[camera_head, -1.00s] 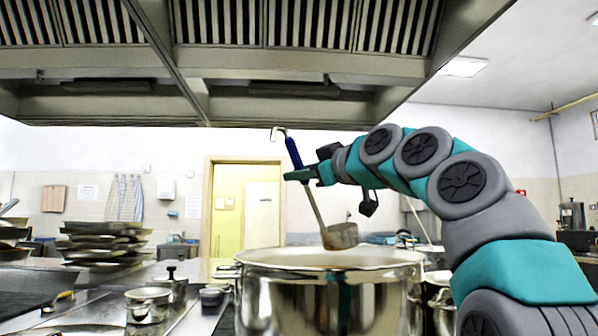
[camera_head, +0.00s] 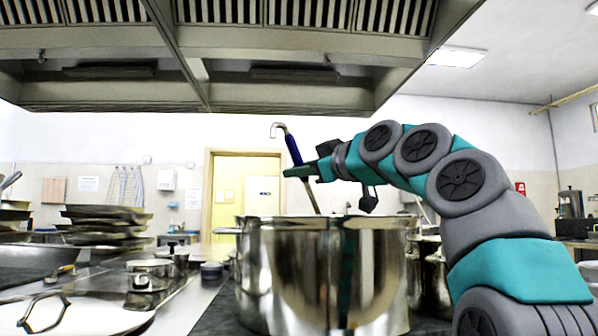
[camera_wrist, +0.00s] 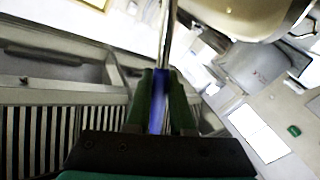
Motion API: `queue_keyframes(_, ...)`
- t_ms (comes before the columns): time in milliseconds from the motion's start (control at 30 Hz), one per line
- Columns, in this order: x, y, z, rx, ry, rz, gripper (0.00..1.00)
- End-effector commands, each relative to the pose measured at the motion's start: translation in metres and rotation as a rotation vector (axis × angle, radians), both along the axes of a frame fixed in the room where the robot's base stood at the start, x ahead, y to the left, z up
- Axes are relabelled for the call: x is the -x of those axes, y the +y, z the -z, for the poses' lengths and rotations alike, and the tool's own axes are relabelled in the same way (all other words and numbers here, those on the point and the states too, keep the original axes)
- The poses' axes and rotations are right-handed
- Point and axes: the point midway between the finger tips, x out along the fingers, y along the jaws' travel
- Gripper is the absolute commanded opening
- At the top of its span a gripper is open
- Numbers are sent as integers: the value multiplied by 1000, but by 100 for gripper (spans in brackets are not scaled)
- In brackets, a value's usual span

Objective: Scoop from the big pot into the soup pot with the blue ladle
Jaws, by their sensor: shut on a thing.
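My gripper (camera_head: 300,172) is shut on the blue handle of the ladle (camera_head: 293,150), above the big pot. The ladle hangs tilted, its hook up and its metal shaft running down behind the big pot's near rim. Its bowl is hidden there, so I cannot tell what it holds or touches. The big pot (camera_head: 322,275) is shiny steel and stands in front of me; its inside is not visible. The blue handle (camera_wrist: 158,100) also shows between the jaws in the wrist view. Steel pots stand at right (camera_head: 435,275) and left (camera_head: 150,266); I cannot tell which is the soup pot.
A stack of pans (camera_head: 105,230) stands at the left. A wide pan or lid with a handle (camera_head: 80,315) lies at the near left. The extractor hood (camera_head: 290,95) hangs overhead. A strip of counter (camera_head: 208,305) left of the big pot is clear.

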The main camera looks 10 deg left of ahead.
Motion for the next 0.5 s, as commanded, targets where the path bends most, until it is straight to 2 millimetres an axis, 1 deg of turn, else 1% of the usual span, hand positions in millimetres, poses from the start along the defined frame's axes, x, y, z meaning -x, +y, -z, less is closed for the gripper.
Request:
queue_keyframes(33,0,0,9,0,-2,0,0)
queue_keyframes(500,0,0,50,1,2,0,0)
